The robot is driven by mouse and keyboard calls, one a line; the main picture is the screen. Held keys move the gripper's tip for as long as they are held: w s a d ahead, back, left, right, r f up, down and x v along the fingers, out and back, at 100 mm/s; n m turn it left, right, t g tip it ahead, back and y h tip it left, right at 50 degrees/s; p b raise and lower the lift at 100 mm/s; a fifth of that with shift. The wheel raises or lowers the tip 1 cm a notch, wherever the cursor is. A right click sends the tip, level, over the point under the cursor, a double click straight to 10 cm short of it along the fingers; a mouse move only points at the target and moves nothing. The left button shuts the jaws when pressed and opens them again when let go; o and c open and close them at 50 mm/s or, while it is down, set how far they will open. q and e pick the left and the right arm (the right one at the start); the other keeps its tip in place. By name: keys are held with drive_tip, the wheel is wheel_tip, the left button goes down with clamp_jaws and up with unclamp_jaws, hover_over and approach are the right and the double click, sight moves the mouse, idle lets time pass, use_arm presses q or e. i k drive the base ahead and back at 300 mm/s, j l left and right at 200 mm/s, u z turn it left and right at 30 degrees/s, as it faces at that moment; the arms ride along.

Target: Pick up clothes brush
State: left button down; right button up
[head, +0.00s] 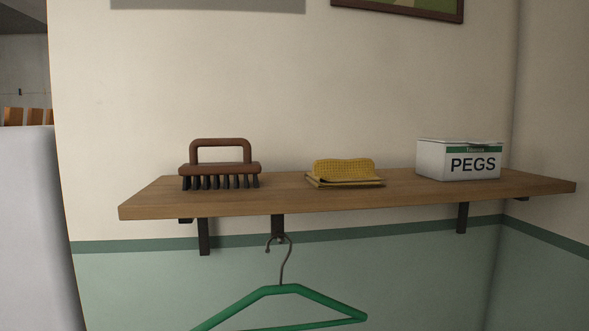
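The clothes brush (221,168) stands bristles down on the left part of a wooden wall shelf (260,201). It has a brown wooden back, a raised brown loop handle on top and dark bristle tufts below. Neither of my grippers shows in the head view.
A folded yellow cloth (344,172) lies mid-shelf, right of the brush. A white PEGS box (458,160) stands at the right. A green hanger (286,290) hangs below the shelf's front. Dark brackets hold the shelf. The wall is close behind; space above the brush is clear.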

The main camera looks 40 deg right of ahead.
sight(194, 168)
drive_tip(key=z, duration=0.8)
